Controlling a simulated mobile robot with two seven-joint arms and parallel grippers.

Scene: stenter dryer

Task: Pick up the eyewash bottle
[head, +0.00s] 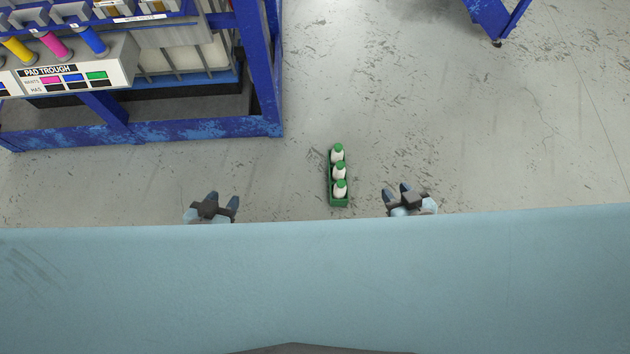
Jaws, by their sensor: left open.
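Three white bottles with green caps stand in a row in a narrow green holder (331,193). The far bottle (337,155), the middle bottle (340,172) and the near bottle (340,190) match the look of eyewash bottles. My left gripper (223,198) is open and empty, well to the left of the holder. My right gripper (396,191) is nearer, to the right of the holder, with its fingers apart and nothing between them. Neither gripper touches a bottle. The arms behind both grippers are mostly hidden by the pale blue surface.
A broad pale blue surface (300,275) fills the lower part of the view, its far edge just short of the holder. A blue machine frame (200,128) with a pad trough sign stands at upper left. A blue leg (490,15) is at upper right. Grey floor (480,120) is clear between.

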